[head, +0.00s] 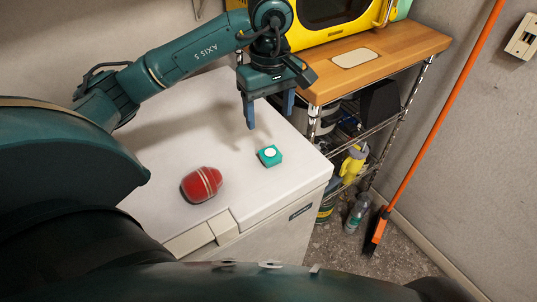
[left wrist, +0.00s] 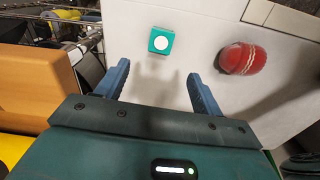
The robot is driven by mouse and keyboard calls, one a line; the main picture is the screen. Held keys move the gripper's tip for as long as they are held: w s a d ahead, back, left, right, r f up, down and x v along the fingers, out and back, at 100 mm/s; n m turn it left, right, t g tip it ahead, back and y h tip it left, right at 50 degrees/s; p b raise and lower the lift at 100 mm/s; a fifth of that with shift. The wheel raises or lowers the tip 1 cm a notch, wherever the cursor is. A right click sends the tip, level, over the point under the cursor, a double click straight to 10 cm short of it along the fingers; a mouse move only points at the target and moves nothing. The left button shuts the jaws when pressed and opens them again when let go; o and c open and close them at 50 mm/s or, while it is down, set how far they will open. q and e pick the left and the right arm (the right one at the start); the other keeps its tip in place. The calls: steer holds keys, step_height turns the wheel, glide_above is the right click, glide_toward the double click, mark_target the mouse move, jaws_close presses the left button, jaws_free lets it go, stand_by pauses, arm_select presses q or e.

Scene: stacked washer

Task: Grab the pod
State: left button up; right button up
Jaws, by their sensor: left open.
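The pod is a small teal block (head: 270,156) with a white round top. It lies on the white top of the washer (head: 150,150), near its right edge. It also shows in the left wrist view (left wrist: 161,41), ahead of the fingers and between their lines. My left gripper (head: 268,112) is open and empty, above the washer top and behind the pod in the head view. Its two blue fingers also show in the left wrist view (left wrist: 158,85), apart from the pod. My right gripper is not in view.
A red ball (head: 201,185) with a pale seam lies left of the pod, nearer the front edge. A wooden-topped wire rack (head: 400,52) with a yellow appliance (head: 310,30) stands at the right. An orange-handled broom (head: 435,125) leans on the wall.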

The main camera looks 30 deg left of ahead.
mark_target(270, 160)
arm_select(q)
steer(key=f, duration=0.3)
steer(key=f+p, duration=0.1)
steer(key=f, duration=0.7)
steer(key=shift+s+d+f+p, duration=0.15)
steer(key=shift+d+f+p, duration=0.1)
steer(key=shift+p, duration=0.15)
steer(key=c, duration=1.1)
